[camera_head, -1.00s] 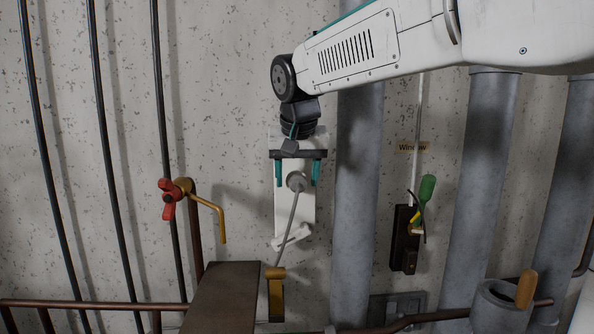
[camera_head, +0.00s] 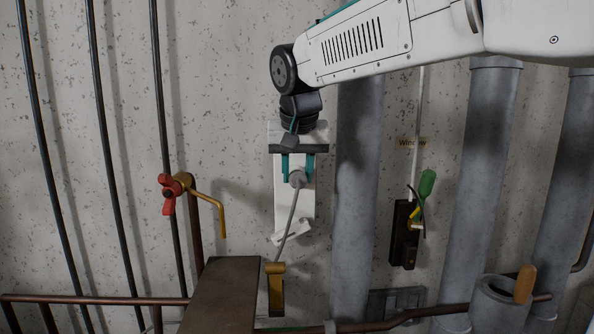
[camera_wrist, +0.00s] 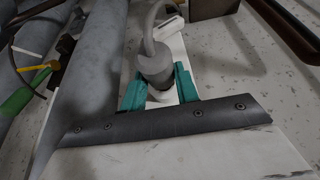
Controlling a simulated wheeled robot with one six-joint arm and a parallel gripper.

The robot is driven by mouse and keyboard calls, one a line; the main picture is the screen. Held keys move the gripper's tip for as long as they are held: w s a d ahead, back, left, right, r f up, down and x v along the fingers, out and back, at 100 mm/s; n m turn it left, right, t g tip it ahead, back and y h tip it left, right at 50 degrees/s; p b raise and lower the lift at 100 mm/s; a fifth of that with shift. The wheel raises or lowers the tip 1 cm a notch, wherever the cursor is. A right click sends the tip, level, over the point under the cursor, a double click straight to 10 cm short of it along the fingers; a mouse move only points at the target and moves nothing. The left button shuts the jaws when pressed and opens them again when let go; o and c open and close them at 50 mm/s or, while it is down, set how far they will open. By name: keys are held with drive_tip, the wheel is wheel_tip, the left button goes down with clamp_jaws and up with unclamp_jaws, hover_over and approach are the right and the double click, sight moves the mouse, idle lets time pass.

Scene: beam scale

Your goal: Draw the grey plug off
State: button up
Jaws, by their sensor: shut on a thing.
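The grey plug (camera_head: 297,178) sits at the white wall plate (camera_head: 295,206), with its grey cord hanging down from it. My gripper (camera_head: 298,168) points down in front of the plate, its teal fingers shut on the plug from both sides. In the wrist view the plug (camera_wrist: 156,66) stands between the teal fingers (camera_wrist: 158,88), with the cord curving up from it. Whether the plug is fully seated in its socket is hidden by the fingers.
A red-handled tap with a brass spout (camera_head: 207,197) is on the left. A brown board (camera_head: 225,295) and brass block (camera_head: 276,290) are below. Grey pipes (camera_head: 362,200) and a dark box with a green-handled tool (camera_head: 427,184) are on the right.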

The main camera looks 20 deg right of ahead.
sight(299, 183)
drive_tip(key=shift+s+a+r, duration=0.15)
drive_tip(key=shift+s+a, duration=0.1)
drive_tip(key=shift+s, duration=0.45)
drive_tip(key=shift+s+a+r, duration=0.1)
drive_tip(key=shift+s+a, duration=0.1)
drive_tip(key=shift+s, duration=0.55)
drive_tip(key=shift+s+a+r, duration=0.15)
drive_tip(key=shift+s+a, duration=0.1)
drive_tip(key=shift+s, duration=0.45)
drive_tip(key=shift+r, duration=0.1)
wheel_tip(299, 183, up, 7)
idle(0.3)
drive_tip(key=shift+f, duration=0.2)
